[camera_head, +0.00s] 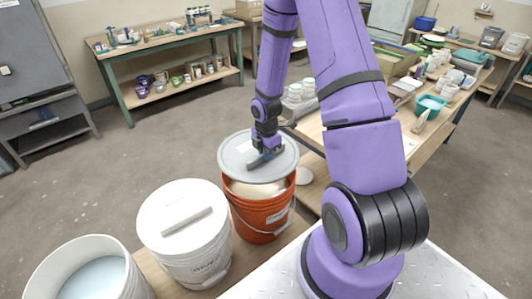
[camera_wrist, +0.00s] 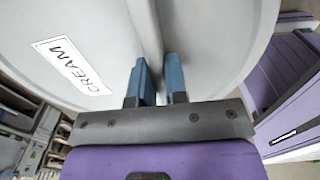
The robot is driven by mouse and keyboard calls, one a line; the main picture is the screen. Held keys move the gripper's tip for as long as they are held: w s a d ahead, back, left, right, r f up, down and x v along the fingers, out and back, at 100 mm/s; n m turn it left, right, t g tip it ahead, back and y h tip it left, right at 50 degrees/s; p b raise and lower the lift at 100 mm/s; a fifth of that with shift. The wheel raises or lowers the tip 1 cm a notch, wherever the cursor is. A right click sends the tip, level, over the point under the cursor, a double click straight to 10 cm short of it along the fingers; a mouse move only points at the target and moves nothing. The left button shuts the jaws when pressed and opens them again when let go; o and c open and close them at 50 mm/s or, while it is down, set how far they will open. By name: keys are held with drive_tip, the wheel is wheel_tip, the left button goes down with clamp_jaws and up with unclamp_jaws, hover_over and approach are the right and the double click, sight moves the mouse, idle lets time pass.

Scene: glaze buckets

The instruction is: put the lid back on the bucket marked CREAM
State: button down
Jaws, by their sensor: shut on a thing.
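My gripper (camera_head: 266,157) is shut on the raised grip bar of a round grey lid (camera_head: 238,150). In the wrist view the lid (camera_wrist: 215,35) fills most of the picture, with a white label reading CREAM (camera_wrist: 72,66), and my fingertips (camera_wrist: 157,82) pinch its bar. The lid is roughly level above an orange bucket (camera_head: 260,222), and pale contents show in the gap beneath the lid's front edge. The lid hides the bucket's back rim.
A white bucket (camera_head: 187,250) with a white lid on it stands left of the orange one. An open white bucket (camera_head: 127,268) with pale bluish contents stands at the lower left. A cluttered table (camera_head: 425,155) stands to the right. A green-framed bench (camera_head: 180,51) is behind.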

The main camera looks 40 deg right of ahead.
drive_tip(key=shift+f, duration=3.05)
drive_tip(key=shift+f, duration=0.8)
idle(0.3)
drive_tip(key=c, duration=0.6)
unclamp_jaws()
drive_tip(key=shift+r, duration=3.5)
